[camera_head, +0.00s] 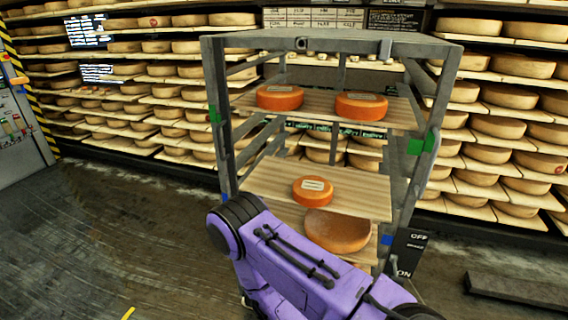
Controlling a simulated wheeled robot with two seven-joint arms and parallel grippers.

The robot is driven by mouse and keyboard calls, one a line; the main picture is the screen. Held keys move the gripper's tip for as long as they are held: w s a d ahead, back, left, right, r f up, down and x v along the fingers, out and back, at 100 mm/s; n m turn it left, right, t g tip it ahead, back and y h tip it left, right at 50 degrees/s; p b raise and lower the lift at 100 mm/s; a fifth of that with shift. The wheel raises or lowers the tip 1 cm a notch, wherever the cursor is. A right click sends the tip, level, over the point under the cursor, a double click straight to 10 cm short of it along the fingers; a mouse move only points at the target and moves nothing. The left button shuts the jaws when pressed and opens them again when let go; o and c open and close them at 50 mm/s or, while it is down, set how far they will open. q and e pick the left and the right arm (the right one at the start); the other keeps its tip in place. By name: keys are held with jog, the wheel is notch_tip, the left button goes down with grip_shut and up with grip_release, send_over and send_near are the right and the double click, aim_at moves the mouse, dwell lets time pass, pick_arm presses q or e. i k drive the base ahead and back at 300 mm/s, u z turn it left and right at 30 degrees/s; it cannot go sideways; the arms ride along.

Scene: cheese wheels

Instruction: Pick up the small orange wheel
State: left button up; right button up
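The small orange wheel (313,198) lies flat on the middle wooden board (262,180) of a grey rack, with a pale label on top. It is nearer the front edge of the board, and all of its top is visible. A purple arm of mine (290,275) crosses the lower middle of the view, in front of the rack's lower part. Neither of my grippers shows in the view.
The grey rack (222,120) has upright posts on both sides. Two larger orange wheels (279,97) (361,106) sit on its upper board. A tan wheel (338,231) lies on the board below. Shelves of cheese line the back wall. Floor (110,230) at left is clear.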

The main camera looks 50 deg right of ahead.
aim_at(311, 191)
jog(key=z, duration=0.35)
jog(key=i, duration=0.7)
jog(key=z, duration=0.7)
